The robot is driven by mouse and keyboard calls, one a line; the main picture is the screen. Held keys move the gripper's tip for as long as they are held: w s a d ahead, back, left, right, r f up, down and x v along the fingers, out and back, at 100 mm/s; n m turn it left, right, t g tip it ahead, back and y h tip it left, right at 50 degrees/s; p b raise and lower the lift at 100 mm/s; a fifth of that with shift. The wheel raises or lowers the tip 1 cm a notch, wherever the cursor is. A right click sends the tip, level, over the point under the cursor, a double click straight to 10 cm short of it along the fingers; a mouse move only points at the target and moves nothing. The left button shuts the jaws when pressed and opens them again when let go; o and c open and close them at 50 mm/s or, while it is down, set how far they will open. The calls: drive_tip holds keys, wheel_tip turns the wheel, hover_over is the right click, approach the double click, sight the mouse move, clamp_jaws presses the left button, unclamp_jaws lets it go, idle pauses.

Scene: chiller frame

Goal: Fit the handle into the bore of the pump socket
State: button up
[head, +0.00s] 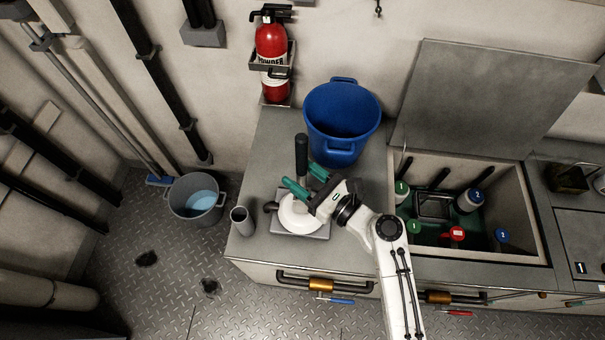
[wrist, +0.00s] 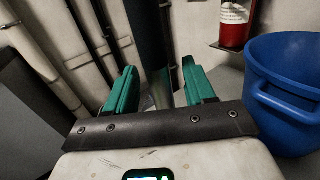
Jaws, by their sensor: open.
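The handle (head: 301,152) stands upright, with a black grip on top and a paler shaft below. It rises at the white round pump (head: 297,216) on a grey plate on the counter. My gripper (head: 303,178) is open, with its green fingers on either side of the handle's lower part. In the wrist view the dark handle (wrist: 148,35) shows between the spread fingers of my gripper (wrist: 160,88). I cannot tell whether the fingers touch it. The handle's lower end and the socket bore are hidden, so I cannot tell how deep it sits.
A blue bucket (head: 342,122) stands close behind on the counter; it also shows in the wrist view (wrist: 287,105). An empty grey cup (head: 242,222) stands left of the pump. An open chiller well (head: 520,190) with bottles lies right. A grey bucket (head: 196,204) is on the floor.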

drive_tip(key=shift+r, duration=0.15)
drive_tip(key=b+v, duration=0.1)
drive_tip(key=v, duration=1.1)
drive_tip(key=s+d+f+n+g+h, duration=0.65)
drive_tip(key=s+f+n, duration=0.2)
drive_tip(key=n, duration=0.65)
drive_tip(key=s+d+r+n+g+h, duration=0.1)
drive_tip(key=s+d+n+g+h, duration=0.2)
drive_tip(key=s+d+n+h, duration=0.5)
drive_tip(key=s+d+n, duration=0.1)
drive_tip(key=s+d, duration=0.1)
drive_tip(key=d, duration=0.4)
drive_tip(key=shift+s+d+r+n, duration=0.2)
drive_tip(key=shift+s+r+n, duration=0.05)
drive_tip(key=shift+s+n, duration=0.15)
drive_tip(key=shift+c, duration=0.2)
